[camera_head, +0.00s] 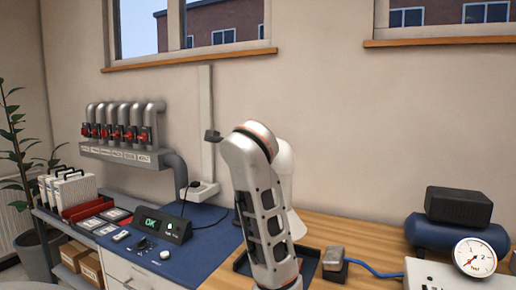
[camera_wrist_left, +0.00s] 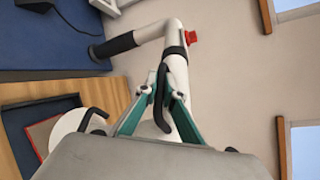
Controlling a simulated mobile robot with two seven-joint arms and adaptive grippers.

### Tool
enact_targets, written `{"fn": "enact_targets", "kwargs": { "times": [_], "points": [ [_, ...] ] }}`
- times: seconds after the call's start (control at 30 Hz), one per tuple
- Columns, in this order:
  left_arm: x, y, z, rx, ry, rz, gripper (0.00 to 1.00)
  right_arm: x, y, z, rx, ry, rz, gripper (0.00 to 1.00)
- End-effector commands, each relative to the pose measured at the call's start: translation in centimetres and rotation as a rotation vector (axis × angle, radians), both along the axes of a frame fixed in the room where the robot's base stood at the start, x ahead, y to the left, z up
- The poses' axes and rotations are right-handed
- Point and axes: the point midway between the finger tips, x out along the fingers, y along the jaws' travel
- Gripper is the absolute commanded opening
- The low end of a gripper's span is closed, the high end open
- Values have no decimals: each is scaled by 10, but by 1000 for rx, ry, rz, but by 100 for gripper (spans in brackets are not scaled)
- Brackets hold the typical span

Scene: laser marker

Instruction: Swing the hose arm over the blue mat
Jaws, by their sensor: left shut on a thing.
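The blue mat (camera_head: 212,218) lies at the left of the bench in the head view. Its edge also shows at the upper left of the left wrist view (camera_wrist_left: 40,42). In that wrist view the hose arm (camera_wrist_left: 155,32) is a pale bent tube with a black nozzle (camera_wrist_left: 116,45) and a red knob. The nozzle's end overlaps the mat's right edge in the picture. My left gripper (camera_wrist_left: 163,98), with teal fingers, is shut on a dark handle (camera_wrist_left: 162,84) on the hose arm. In the head view my arm hides the gripper and most of the hose arm.
An OK display box (camera_head: 162,224) stands on the mat. A dark tray (camera_head: 308,262) lies on the wooden bench behind my arm. A metal block (camera_head: 333,259) stands to its right. A blue tank (camera_head: 430,232) and a gauge (camera_head: 474,257) are farther right.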

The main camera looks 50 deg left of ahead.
Motion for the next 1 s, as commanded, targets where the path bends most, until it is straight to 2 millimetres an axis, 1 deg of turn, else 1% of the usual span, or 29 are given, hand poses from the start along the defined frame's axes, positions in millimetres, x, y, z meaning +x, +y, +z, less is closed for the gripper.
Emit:
{"fn": "enact_targets", "kwargs": {
  "times": [0.2,0.4,0.43,0.47,0.5,0.83,0.93,1.0],
  "points": [
    [-3,3,-3,0,3,1,0,-8,2,-4,3,15,0,40],
    [-3,3,-3,0,4,4,0,-8,1,-4,2,15,2,40],
    [-3,3,-3,0,4,4,13,-8,1,-4,1,14,2,40],
    [-3,3,-3,-1,5,3,21,-8,1,-3,1,13,3,40],
    [-3,3,-3,0,4,2,25,-7,1,-3,0,11,4,40],
    [-3,2,0,1,1,0,25,1,1,3,-1,-6,9,40],
    [-2,2,6,1,-1,-1,25,0,1,2,0,-3,8,40],
    [-2,2,14,0,-2,-1,25,-1,1,2,0,-2,7,40]
  ]
}}
